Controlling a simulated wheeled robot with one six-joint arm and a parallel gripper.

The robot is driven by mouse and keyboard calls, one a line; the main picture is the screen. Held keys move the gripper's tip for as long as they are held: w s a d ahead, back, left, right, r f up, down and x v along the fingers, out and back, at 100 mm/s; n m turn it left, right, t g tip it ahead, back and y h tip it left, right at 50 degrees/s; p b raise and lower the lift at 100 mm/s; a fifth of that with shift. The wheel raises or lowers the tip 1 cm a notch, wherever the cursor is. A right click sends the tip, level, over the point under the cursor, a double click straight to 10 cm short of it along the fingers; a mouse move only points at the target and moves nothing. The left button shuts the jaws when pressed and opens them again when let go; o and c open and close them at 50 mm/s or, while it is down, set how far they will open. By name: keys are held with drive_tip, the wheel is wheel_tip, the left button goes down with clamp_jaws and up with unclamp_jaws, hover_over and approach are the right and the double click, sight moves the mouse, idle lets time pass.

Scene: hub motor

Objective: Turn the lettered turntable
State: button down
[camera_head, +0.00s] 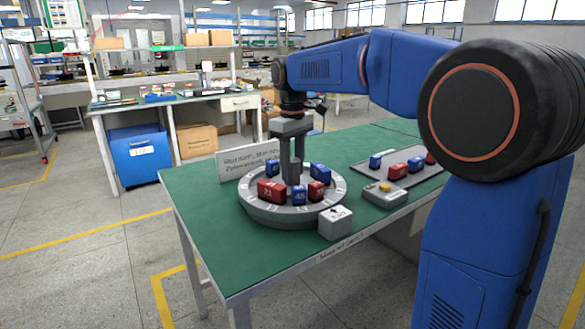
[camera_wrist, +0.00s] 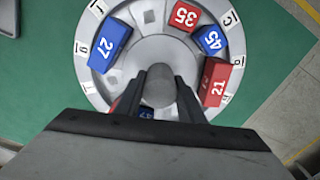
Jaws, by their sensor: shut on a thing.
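The turntable (camera_head: 250,207) is a round grey disc on the green table, with letters on white tabs around its rim, such as C, G and F in the wrist view (camera_wrist: 83,48). Numbered blocks stand on it: red 21 (camera_wrist: 215,83), blue 45 (camera_wrist: 211,40), red 35 (camera_wrist: 184,15) and blue 27 (camera_wrist: 109,45). Another blue block (camera_wrist: 147,113) is mostly hidden by my gripper. My gripper (camera_head: 291,172) points down over the disc's middle. In the wrist view its fingers (camera_wrist: 162,92) are shut on the grey round central knob (camera_wrist: 161,84).
A small white box with an arrow mark (camera_head: 335,222) stands at the turntable's front right edge. A grey box with a yellow button (camera_head: 384,188) and a dark tray (camera_head: 424,166) with red and blue blocks are to the right. A lettered sign (camera_head: 232,167) stands behind.

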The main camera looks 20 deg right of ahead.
drive_tip(key=shift+n, duration=5.4)
drive_tip(key=c, duration=1.2)
unclamp_jaws()
wheel_tip(320, 180, up, 18)
drive_tip(key=shift+f, duration=0.25)
